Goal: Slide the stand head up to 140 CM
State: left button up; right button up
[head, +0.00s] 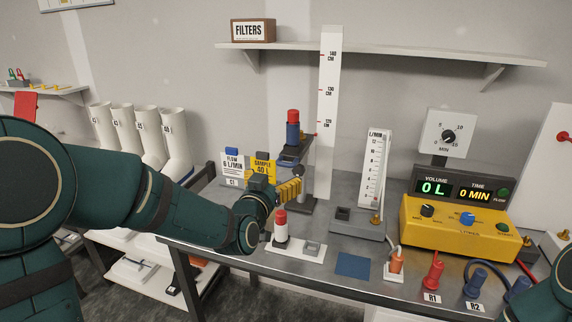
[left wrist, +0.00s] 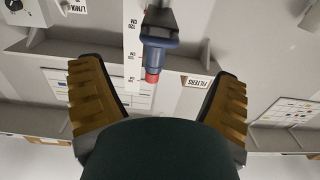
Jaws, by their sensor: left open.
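The stand head (head: 292,152) is a grey-blue carriage bearing a blue holder with a red cap (head: 292,117). It sits beside the tall white scale (head: 327,160), marked 120, 130 and 140 CM. A small red pointer beside the scale lies a little below the 120 mark. My left gripper (head: 288,188) is open, below the head and in front of the stand's lower part. In the left wrist view, upside down, the blue holder (left wrist: 160,42) and its red tip show between the spread fingers (left wrist: 158,100), apparently apart from them. My right gripper is out of view.
A red-and-white cylinder (head: 281,230) stands on a white base just below my left gripper. Signs (head: 232,163), a flow meter (head: 374,170) and a yellow pump (head: 450,228) stand nearby. A wall shelf (head: 400,51) with a FILTERS box (head: 253,31) is above.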

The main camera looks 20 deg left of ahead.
aim_at(284, 165)
pick_arm(q)
jog(key=w, duration=0.8)
jog(key=shift+w+d, duration=0.15)
jog(key=shift+d, duration=0.05)
jog(key=c, duration=1.3)
jog(key=shift+r, duration=0.65)
jog(key=shift+c, duration=0.2)
notch_tip(284, 165, up, 23)
jog(key=p, duration=1.1)
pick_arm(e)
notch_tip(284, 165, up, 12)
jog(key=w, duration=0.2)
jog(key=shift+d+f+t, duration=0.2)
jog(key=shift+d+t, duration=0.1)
pick_arm(q)
jog(key=o, duration=1.3)
jog(key=shift+f, duration=0.1)
jog(key=shift+o, duration=0.2)
